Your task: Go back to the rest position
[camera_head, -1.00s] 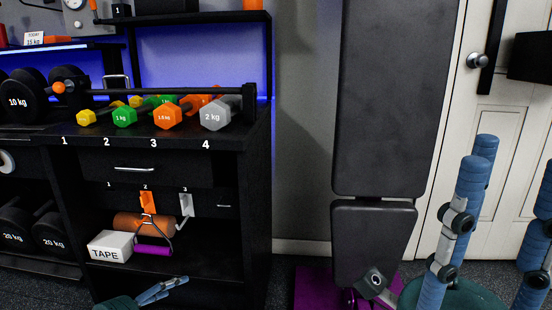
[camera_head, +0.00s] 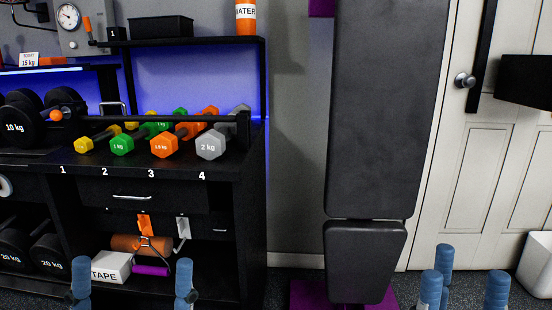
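My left gripper (camera_head: 132,284) shows at the bottom left, in front of the lower shelf. Its blue fingers point up and stand wide apart with nothing between them. My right gripper (camera_head: 466,287) shows at the bottom right, in front of the white door and right of the bench. Its blue fingers point up, spread apart and empty. The palms and wrists of both grippers are below the picture edge.
A black cabinet (camera_head: 252,215) stands at left with several coloured dumbbells racked on top. A tape box (camera_head: 109,267) and a brown roller (camera_head: 138,243) lie on its lower shelf. An upright grey bench (camera_head: 375,110) stands mid-right. A white bin (camera_head: 537,264) stands by the door.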

